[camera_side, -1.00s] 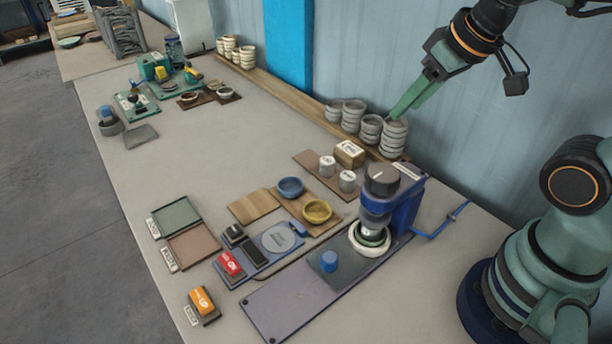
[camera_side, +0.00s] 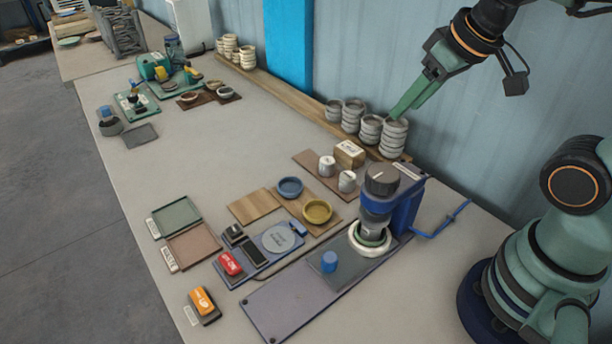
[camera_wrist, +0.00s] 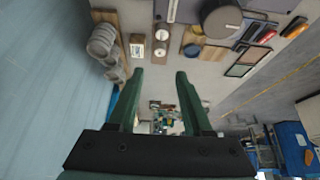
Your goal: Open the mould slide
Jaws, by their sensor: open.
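The blue press (camera_side: 400,208) stands on a long grey base plate (camera_side: 282,305) at the front right of the table. A dark slide plate with a blue knob (camera_side: 329,261) lies on that base, left of the press. A pale ring-shaped mould (camera_side: 369,241) sits beneath the press column. My gripper (camera_side: 394,112) is high at the upper right, behind the press and near the stacked cups, touching nothing I can make out. In the wrist view my gripper (camera_wrist: 159,72) has its two green fingers apart, with nothing between them. The press's round dark head (camera_wrist: 222,18) shows at the top there.
Stacked grey cups (camera_side: 394,138) stand along the wall shelf. A blue bowl (camera_side: 290,187) and a yellow bowl (camera_side: 317,210) sit left of the press. Trays (camera_side: 194,246), a red block (camera_side: 230,263) and an orange block (camera_side: 202,300) lie further left. The table's middle is clear.

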